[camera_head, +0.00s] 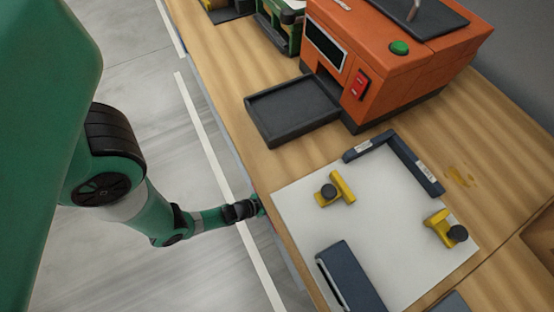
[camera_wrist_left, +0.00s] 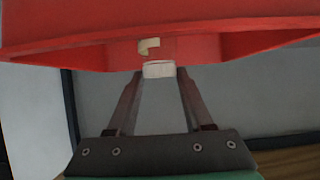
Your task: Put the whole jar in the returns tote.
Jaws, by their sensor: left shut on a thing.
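My left gripper (camera_head: 259,206) is at the bench's left edge in the head view, with its fingertips hard to make out there. In the left wrist view my left gripper (camera_wrist_left: 159,75) is shut on a small white piece (camera_wrist_left: 158,69), which I take to be part of the jar. The rest of the jar is not clear. A red bin-like thing (camera_wrist_left: 60,40), probably the returns tote, spans the top of the wrist view just beyond the fingertips. A small cream piece (camera_wrist_left: 149,46) shows against it. My right gripper is in neither view.
On the wooden bench (camera_head: 225,70) stand an orange machine (camera_head: 385,60) and a black tray (camera_head: 290,108). A white mat (camera_head: 375,230) holds two yellow clamps (camera_head: 340,188), a dark corner bracket (camera_head: 415,165) and a dark block (camera_head: 350,280). Open grey floor (camera_head: 150,75) lies left.

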